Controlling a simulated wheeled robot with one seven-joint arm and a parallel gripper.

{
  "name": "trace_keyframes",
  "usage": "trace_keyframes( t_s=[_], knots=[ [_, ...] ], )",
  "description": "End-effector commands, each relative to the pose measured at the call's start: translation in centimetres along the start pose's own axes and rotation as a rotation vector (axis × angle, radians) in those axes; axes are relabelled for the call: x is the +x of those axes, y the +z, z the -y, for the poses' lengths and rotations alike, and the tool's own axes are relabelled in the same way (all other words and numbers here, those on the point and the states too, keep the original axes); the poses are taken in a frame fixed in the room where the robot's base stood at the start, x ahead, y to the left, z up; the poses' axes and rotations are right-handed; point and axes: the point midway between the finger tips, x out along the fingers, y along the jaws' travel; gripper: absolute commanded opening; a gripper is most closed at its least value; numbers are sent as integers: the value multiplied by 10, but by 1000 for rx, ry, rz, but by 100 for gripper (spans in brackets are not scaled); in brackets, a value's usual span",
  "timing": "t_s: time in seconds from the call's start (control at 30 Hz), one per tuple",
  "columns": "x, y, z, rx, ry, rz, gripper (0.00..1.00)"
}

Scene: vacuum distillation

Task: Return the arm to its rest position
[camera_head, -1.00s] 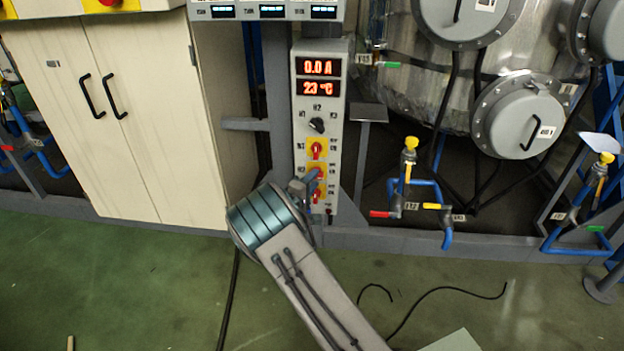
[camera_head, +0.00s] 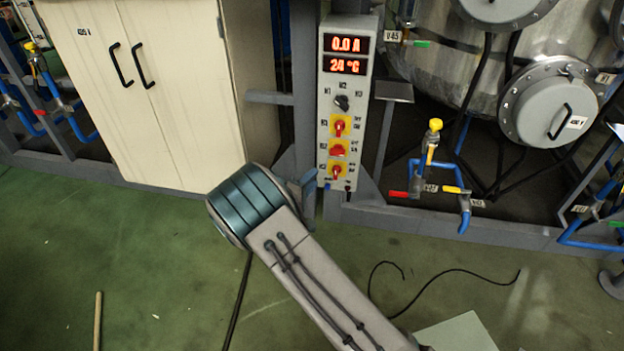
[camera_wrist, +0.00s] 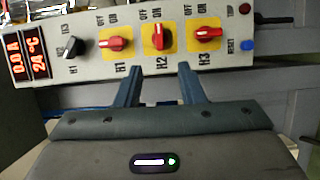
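My arm reaches up from the bottom of the head view, its wrist in front of the lower left of the control panel (camera_head: 327,88). My gripper (camera_wrist: 160,67) is open and empty in the wrist view, its two fingers apart, with the panel's knobs beyond the tips. In the head view only a bluish bit of it shows; the arm hides the rest. The panel's red knobs H1 (camera_wrist: 117,44), H2 (camera_wrist: 161,35) and H3 (camera_wrist: 207,33) sit on yellow plates. H2's handle is turned crosswise to those of H1 and H3. The displays read 0.0 A and 24 °C.
A cream cabinet (camera_head: 150,85) stands left of the panel. A steel vessel with a round flanged hatch (camera_head: 545,108) and blue pipes with yellow-handled valves (camera_head: 434,125) are at right. A black cable (camera_head: 450,292) and a stick (camera_head: 98,322) lie on the green floor (camera_head: 140,265).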

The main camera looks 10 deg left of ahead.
Motion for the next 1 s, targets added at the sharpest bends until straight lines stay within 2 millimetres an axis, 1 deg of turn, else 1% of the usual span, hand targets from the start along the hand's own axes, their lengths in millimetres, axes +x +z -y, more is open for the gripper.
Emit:
trace_keyframes(
  t_s=[0.17, 0.23, 0.27, 0.37, 0.47, 0.5, 0.57, 0.6, 0.67, 0.7, 0.77, 0.8, 0.87, 0.9, 1.0],
  knots=[
    [0, 0, 0, 0, 0, 0, 35],
    [2, 2, -4, 2, -2, 7, 35],
    [3, 4, -7, 3, -6, 16, 35],
    [13, 23, -31, 15, -33, 85, 35],
    [25, 59, -68, 36, -90, 206, 35],
    [29, 76, -85, 46, -121, 261, 35],
    [33, 103, -108, 63, -174, 346, 35],
    [35, 121, -123, 75, -211, 400, 35],
    [34, 147, -144, 97, -268, 473, 35],
    [33, 163, -157, 113, -307, 520, 35],
    [30, 187, -177, 138, -367, 585, 35],
    [26, 202, -190, 157, -407, 624, 35],
    [19, 224, -208, 188, -469, 679, 35],
    [14, 238, -220, 210, -510, 713, 35],
    [-2, 268, -250, 271, -614, 783, 35]
  ],
)
